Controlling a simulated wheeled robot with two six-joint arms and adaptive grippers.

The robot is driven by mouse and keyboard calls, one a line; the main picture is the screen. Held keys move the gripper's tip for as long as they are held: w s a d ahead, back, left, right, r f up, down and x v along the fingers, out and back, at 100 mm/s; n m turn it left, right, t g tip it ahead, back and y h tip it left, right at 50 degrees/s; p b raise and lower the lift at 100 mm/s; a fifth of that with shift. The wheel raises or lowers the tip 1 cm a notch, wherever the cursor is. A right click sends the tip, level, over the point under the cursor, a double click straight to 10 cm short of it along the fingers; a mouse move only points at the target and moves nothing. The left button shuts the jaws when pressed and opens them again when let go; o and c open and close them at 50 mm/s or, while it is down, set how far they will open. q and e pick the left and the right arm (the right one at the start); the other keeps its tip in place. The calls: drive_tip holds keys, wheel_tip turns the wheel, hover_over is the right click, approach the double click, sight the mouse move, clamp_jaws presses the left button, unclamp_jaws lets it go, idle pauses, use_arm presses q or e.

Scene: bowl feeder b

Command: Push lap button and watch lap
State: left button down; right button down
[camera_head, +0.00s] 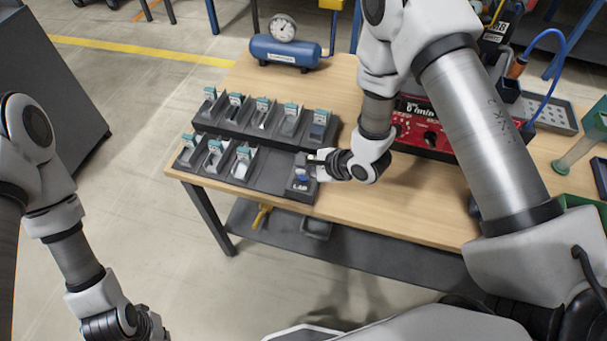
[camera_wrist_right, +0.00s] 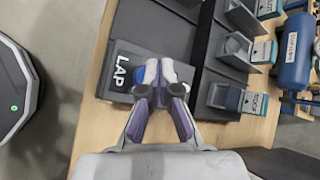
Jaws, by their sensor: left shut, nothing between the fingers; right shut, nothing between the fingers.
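The lap button is a blue cap (camera_wrist_right: 139,72) on a dark box marked LAP (camera_wrist_right: 115,75), at the front edge of the table. The box also shows in the head view (camera_head: 301,192). My right gripper (camera_head: 313,164) is shut and empty, with its fingertips (camera_wrist_right: 164,75) right over or beside the blue cap and partly hiding it. I cannot tell whether they touch it or press it down. My left gripper (camera_head: 152,328) is shut and empty, low at the left, away from the table and partly cut off by the frame edge.
Two dark racks of labelled bins (camera_head: 262,125) stand left of and behind the box. A blue air tank with a gauge (camera_head: 285,51) is at the back. A red instrument (camera_head: 425,132) stands behind my right arm. The wooden table front (camera_head: 400,215) is clear.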

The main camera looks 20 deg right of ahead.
sight(305, 178)
drive_tip(key=shift+f, duration=0.15)
drive_tip(key=shift+f, duration=0.3)
drive_tip(key=shift+f, duration=0.45)
idle(0.5)
drive_tip(key=shift+r+p, duration=0.65)
drive_tip(key=shift+r, duration=0.25)
wheel_tip(305, 178, up, 5)
drive_tip(key=p, duration=0.5)
drive_tip(key=shift+r, duration=0.1)
